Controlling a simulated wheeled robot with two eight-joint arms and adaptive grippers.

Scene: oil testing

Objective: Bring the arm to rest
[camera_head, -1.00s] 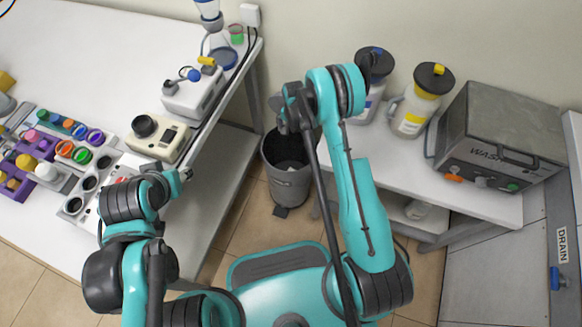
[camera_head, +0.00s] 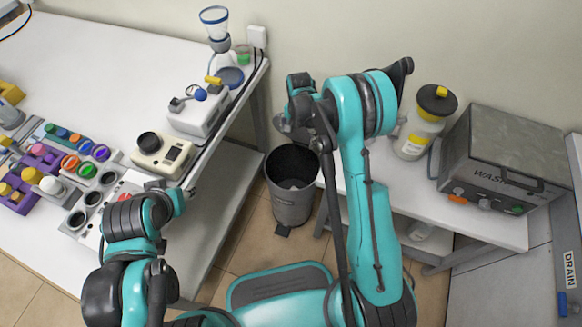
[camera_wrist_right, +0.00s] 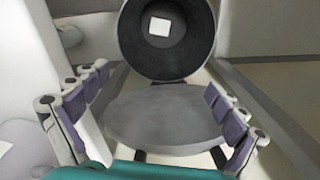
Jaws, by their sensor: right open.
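My right arm (camera_head: 368,210) rises from the lower right and bends at its top. My right gripper (camera_head: 287,127) hangs to the left of this bend, by the bin's upper edge in the picture; its fingers are partly hidden. In the right wrist view, the right gripper (camera_wrist_right: 155,88) has its fingers wide apart with nothing gripped between them. My left arm (camera_head: 128,250) is bent at the lower left, in front of the white table. The left gripper's fingers cannot be made out.
A grey bin (camera_head: 292,205) stands between the tables; its dark opening (camera_wrist_right: 135,45) shows beyond the right fingers. The right-hand table (camera_head: 470,222) holds a yellow-labelled bottle (camera_head: 424,120) and a washer (camera_head: 500,150). The left table (camera_head: 90,45) holds instruments and coloured vials.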

